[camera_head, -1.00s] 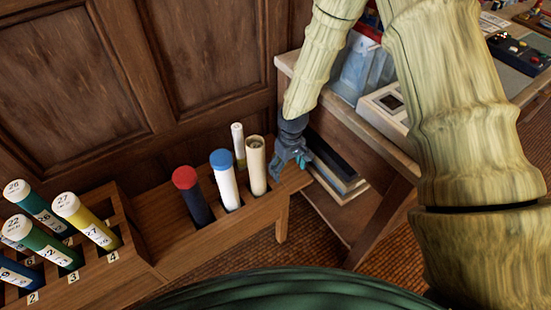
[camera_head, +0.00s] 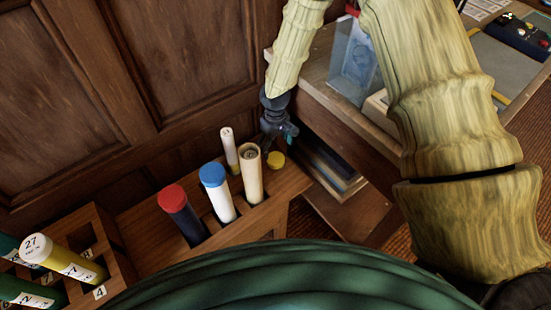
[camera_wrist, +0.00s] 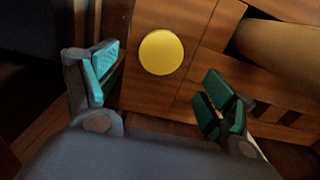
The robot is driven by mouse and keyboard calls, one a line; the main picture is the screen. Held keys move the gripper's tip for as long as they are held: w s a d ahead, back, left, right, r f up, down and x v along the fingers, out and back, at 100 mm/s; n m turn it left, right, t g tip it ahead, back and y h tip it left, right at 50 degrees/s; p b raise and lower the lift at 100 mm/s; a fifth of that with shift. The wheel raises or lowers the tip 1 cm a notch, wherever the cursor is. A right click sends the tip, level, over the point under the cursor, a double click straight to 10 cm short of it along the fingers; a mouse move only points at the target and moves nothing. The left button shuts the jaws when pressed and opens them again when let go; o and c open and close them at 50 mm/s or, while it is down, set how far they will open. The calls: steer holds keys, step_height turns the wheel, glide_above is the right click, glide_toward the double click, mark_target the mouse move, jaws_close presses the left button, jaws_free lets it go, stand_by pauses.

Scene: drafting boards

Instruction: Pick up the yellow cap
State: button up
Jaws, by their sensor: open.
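The yellow cap (camera_head: 276,159) is a small round disc lying on the right end of the wooden rack, beside the open cream tube (camera_head: 250,175). In the wrist view the yellow cap (camera_wrist: 161,52) lies on the wood, beyond the fingertips and between the lines of the two fingers. My gripper (camera_head: 280,140) is just behind and above the cap in the head view. In the wrist view my gripper (camera_wrist: 158,88) has its teal-padded fingers spread apart with nothing between them. The gap between gripper and cap is hard to judge.
The wooden rack (camera_head: 150,255) holds a red-capped tube (camera_head: 184,213), a blue-capped tube (camera_head: 217,192), a thin white tube (camera_head: 229,150) and numbered tubes at left. A desk (camera_head: 330,125) with shelves stands close right. A panelled wall (camera_head: 190,60) is behind.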

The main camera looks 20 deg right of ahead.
mark_target(276, 158)
steer(key=shift+s+f, duration=0.15)
steer(key=shift+f, duration=3.4)
steer(key=shift+c, duration=0.3)
steer(key=c, duration=0.7)
